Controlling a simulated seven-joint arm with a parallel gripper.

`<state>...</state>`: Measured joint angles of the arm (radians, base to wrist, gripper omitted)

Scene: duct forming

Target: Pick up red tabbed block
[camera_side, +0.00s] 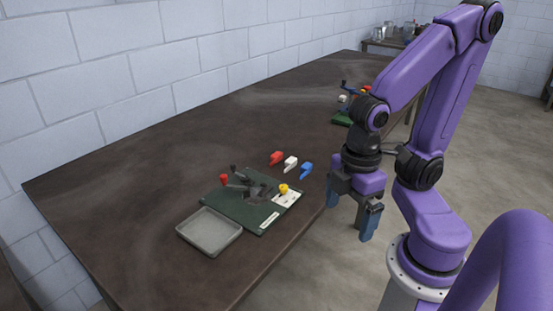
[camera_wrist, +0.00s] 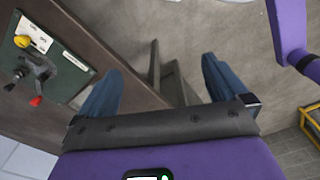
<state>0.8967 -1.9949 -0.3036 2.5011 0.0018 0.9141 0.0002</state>
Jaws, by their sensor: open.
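The red tabbed block (camera_side: 276,158) lies on the dark table behind the green fixture board, in the side view. It is the leftmost of a short row with a white block (camera_side: 290,163) and a blue block (camera_side: 306,170). I cannot make out the red block in the wrist view. My gripper (camera_side: 367,224) hangs off the table's front edge, to the right of the blocks and well apart from them. Its blue fingers point down, spread and empty. In the wrist view the open fingers (camera_wrist: 160,88) have only floor and table edge between them.
The green board (camera_side: 232,206) carries a dark clamp, a red-tipped handle and a yellow knob (camera_side: 284,188); it also shows in the wrist view (camera_wrist: 70,78). A grey tray (camera_side: 209,232) sits at the front left. Another green fixture (camera_side: 341,119) stands farther back. The table's left part is clear.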

